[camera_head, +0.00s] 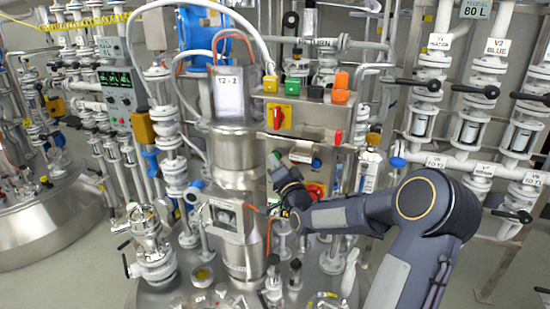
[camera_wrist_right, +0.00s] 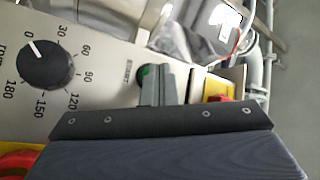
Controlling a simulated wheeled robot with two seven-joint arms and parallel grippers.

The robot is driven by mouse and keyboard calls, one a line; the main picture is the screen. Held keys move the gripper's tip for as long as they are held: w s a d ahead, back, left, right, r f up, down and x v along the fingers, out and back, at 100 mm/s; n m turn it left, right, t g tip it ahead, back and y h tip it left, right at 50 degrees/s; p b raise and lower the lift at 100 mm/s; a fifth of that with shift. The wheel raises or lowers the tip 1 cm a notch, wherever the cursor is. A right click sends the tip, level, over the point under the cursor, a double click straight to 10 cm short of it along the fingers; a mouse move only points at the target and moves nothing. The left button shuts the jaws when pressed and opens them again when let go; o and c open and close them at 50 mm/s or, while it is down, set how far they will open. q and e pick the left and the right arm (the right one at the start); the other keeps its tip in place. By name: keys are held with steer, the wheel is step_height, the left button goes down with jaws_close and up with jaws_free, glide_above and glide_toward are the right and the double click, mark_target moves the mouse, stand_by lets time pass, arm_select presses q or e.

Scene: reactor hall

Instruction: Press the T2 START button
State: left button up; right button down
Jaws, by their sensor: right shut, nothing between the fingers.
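In the right wrist view, a green button (camera_wrist_right: 148,74) sits on a light metal panel (camera_wrist_right: 105,45), with a small dark label above it that seems to read START. My right gripper (camera_wrist_right: 161,72) is shut and empty. Its fingertips overlap the right part of the button in the picture; I cannot tell whether they touch it. In the head view my right gripper (camera_head: 275,170) is in front of the control box beside the steel column (camera_head: 237,150) labelled T2-2. The button is not clear there. My left gripper is not in view.
A black dial (camera_wrist_right: 45,64) with a number scale is left of the button. A red knob on a yellow plate (camera_wrist_right: 220,90) is to its right. In the head view, valves (camera_head: 428,95) and pipes crowd the right side, and a steel vessel (camera_head: 45,225) stands left.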

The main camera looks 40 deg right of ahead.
steer(key=shift+s+a+b, duration=0.35)
steer(key=shift+a, duration=0.3)
steer(key=shift+s+a+b, duration=0.25)
steer(key=shift+s+a, duration=0.15)
steer(key=shift+a, duration=0.35)
steer(key=shift+s+a+b, duration=0.3)
steer(key=shift+s+a, duration=0.05)
steer(key=shift+a, duration=0.35)
steer(key=shift+s+a+b, duration=0.25)
steer(key=shift+s+a, duration=0.15)
steer(key=shift+a, duration=0.35)
steer(key=shift+a, duration=0.1)
